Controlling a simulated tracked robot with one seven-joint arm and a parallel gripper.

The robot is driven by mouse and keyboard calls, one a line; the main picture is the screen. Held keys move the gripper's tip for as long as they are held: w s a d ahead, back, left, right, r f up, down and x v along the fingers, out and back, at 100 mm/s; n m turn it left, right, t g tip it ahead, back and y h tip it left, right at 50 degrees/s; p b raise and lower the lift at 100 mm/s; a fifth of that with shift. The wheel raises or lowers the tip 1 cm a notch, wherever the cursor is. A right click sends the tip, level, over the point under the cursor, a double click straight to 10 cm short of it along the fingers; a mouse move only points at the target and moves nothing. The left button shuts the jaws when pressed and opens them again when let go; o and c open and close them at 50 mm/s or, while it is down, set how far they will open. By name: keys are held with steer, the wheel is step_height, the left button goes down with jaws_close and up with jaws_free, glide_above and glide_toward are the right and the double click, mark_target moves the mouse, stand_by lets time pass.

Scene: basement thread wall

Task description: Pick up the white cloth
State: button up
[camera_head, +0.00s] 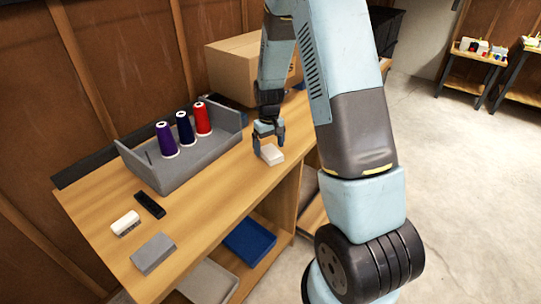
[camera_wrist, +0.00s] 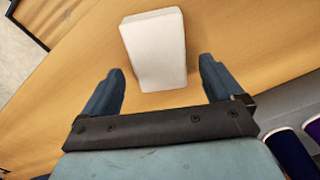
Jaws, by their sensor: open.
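The white cloth (camera_head: 271,154) is a small folded block lying on the wooden bench top, to the right of the grey spool tray. In the wrist view the cloth (camera_wrist: 155,48) lies just beyond the fingertips, roughly centred between them and slightly tilted. My gripper (camera_head: 269,143) is pointed down at the cloth, close above it in the head view. I cannot tell whether a fingertip touches the cloth.
A grey tray (camera_head: 202,163) holds purple, dark blue and red thread spools. A cardboard box (camera_head: 232,72) stands behind my arm. A black object (camera_head: 150,205), a white block (camera_head: 126,224) and a grey block (camera_head: 153,253) lie at the near left. Bare wood lies between tray and cloth.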

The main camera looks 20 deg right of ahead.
steer(key=shift+f, duration=0.65)
steer(key=c, duration=1.2)
steer(key=shift+r, duration=0.15)
